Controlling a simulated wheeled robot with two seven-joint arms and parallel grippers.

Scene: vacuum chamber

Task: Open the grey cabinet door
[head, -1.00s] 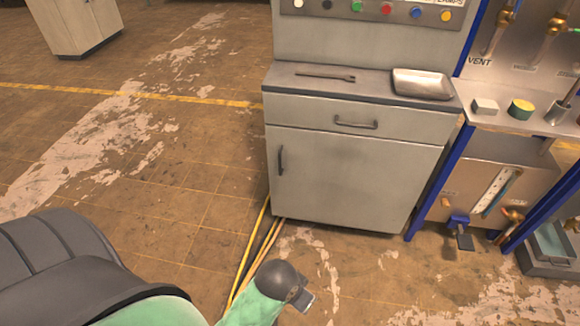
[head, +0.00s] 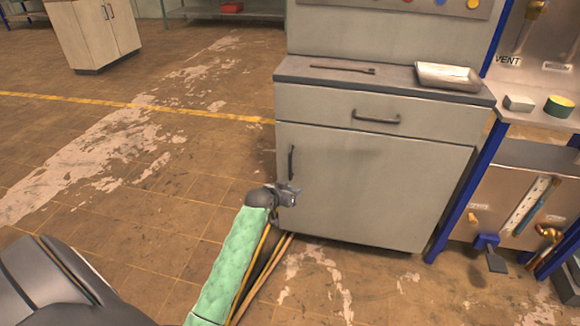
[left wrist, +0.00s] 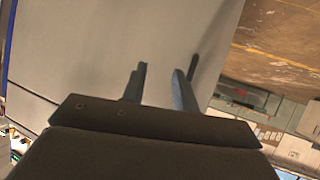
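The grey cabinet stands in the middle of the head view, with its door (head: 370,190) shut below a drawer (head: 390,116). The door's dark upright handle (head: 291,162) is at the door's left edge. My left gripper (head: 291,193) is just below the handle in the head view. In the left wrist view its two fingers (left wrist: 158,85) are apart with nothing between them. The handle (left wrist: 194,66) shows there beyond the right finger, outside the gap. Whether a finger touches the door cannot be told. My right gripper is in neither view.
A metal tray (head: 448,77) and a dark tool (head: 342,69) lie on the cabinet top. A blue-framed bench (head: 460,190) with valves stands close at the right.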

